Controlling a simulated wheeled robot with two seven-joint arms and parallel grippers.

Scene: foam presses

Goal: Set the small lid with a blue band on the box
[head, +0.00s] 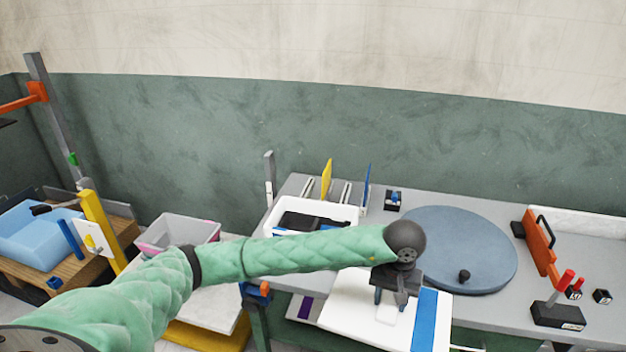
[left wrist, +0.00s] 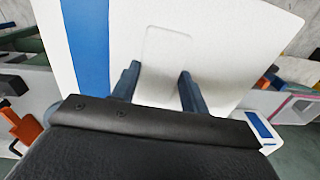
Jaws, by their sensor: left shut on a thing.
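The lid is a flat white plate (head: 345,305) with a blue band (head: 425,322) near its right end in the head view. My left gripper (head: 391,303) is above it, shut on the raised white grip in its middle. In the left wrist view the fingers (left wrist: 158,88) stand on both sides of this grip (left wrist: 166,62), and the blue band (left wrist: 88,45) runs down the left. The lid is at the front edge of the grey table; I cannot tell its height. An open grey bin with pink edging (head: 178,233) stands at the left. My right gripper is not in view.
On the grey table (head: 480,312) are a white tray with a black thing (head: 312,214), a round blue-grey disc with a black knob (head: 455,248) and an orange upright (head: 540,250).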

